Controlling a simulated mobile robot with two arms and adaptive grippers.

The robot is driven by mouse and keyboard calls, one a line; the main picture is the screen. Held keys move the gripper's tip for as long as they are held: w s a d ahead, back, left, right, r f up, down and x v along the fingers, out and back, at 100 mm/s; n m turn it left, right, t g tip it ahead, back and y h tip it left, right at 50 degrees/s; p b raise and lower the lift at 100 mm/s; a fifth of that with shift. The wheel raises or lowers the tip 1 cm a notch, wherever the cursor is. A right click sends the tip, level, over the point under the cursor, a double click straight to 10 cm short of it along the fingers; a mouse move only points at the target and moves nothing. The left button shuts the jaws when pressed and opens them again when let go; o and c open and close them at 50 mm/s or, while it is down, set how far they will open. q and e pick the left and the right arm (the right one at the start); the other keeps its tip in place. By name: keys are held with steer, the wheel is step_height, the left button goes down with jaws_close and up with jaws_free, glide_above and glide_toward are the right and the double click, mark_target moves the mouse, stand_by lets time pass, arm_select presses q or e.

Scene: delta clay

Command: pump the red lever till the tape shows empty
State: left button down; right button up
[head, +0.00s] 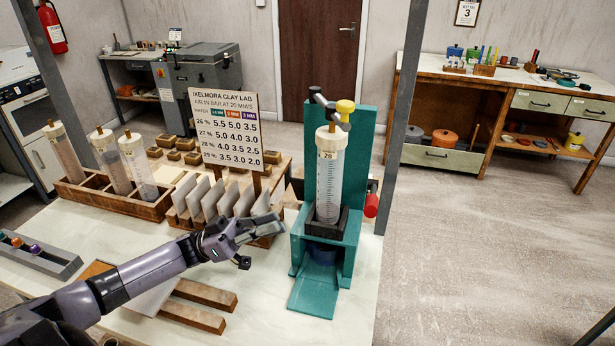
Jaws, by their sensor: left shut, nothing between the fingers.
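The teal press (359,165) stands on the near table, right of centre. A clear graduated tube (328,185) with a white collar marked 28 stands upright in it. A red grip (371,205), apparently the red lever's end, shows low on the press's right side; the rest of the lever is hidden behind the press. A yellow knob (345,107) and a dark fitting are at the top. I cannot pick out a tape reading. My left gripper (268,228) is shut and empty, left of the press and in front of the grey slabs, apart from the lever. My right gripper is out of view.
A printed chart board (227,130) stands behind the grey slabs (208,200). A wooden rack (108,195) holds more tubes at left. Wooden bars (205,291) lie in front. A grey upright post (403,120) rises right of the press. Open floor lies beyond the table's right edge.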

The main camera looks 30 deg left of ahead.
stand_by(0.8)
arm_select(q)
steer(key=w+d+r+n+t+y+p, duration=0.1)
steer(key=d+r+n+p, duration=0.1)
steer(key=r, duration=0.2)
steer(key=w+d+r+n+t+p, duration=0.1)
steer(key=w+d+r+n, duration=0.1)
steer(key=r, duration=0.2)
steer(key=shift+w+d+r+n+t+y+p, duration=0.15)
steer(key=shift+w+r+n+t+y+p, duration=0.1)
steer(key=shift+r+n+t+y+p, duration=0.15)
steer(key=shift+f, duration=0.1)
steer(key=shift+d, duration=0.1)
